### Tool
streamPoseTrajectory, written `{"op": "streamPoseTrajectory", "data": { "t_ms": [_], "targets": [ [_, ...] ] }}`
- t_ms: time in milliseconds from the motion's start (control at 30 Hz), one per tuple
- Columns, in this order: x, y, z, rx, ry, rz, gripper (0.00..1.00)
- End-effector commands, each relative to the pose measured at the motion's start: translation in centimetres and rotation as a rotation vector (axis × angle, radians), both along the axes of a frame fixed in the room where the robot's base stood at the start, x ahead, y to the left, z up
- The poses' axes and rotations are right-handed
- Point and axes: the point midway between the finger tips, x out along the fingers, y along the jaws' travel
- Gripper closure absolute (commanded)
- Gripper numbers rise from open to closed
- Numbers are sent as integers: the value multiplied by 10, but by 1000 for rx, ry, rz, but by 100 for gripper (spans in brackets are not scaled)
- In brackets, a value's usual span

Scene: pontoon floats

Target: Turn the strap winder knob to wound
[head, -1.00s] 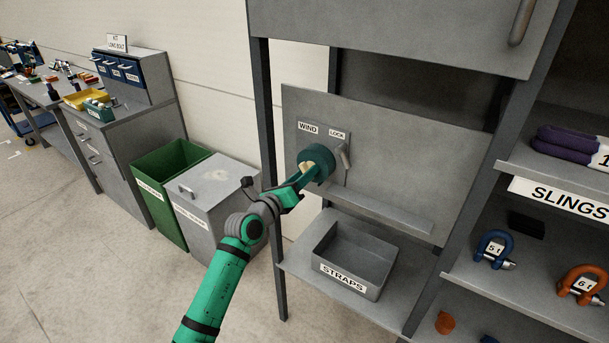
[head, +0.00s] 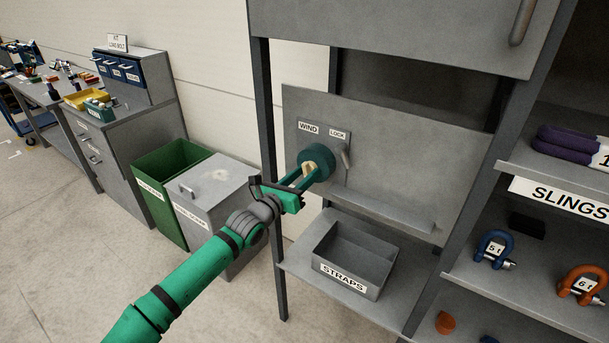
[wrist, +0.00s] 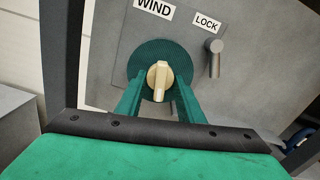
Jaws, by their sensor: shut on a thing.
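The strap winder knob has a round dark green disc (head: 316,157) and a cream grip bar (wrist: 158,80). It sits on a grey panel under the WIND label (head: 308,128). In the wrist view the bar stands nearly upright, and the WIND label shows above it. My gripper (head: 308,170) reaches the knob from the lower left. Its two green fingers lie on either side of the cream bar and are shut on the knob. The fingertips partly merge with the green disc in the wrist view (wrist: 158,100), so the exact contact is hard to see.
A lock lever (head: 345,156) sits close to the right of the knob under the LOCK label (head: 337,134). A ledge (head: 385,212) and a STRAPS bin (head: 348,262) are below. A rack post (head: 268,150) stands left. Shelves with shackles (head: 492,247) are right.

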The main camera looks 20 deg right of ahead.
Motion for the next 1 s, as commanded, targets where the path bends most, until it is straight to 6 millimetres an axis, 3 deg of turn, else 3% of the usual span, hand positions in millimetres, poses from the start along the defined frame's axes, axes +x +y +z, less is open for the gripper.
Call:
{"op": "streamPoseTrajectory", "data": {
  "t_ms": [867, 900, 933, 1000],
  "targets": [
    [1, 0, 3, 67, -92, 1, 88],
    [1, 0, 3, 67, -92, 1, 56],
    [1, 0, 3, 67, -92, 1, 49],
    [1, 0, 2, 67, -91, 1, 48]
  ]
}}
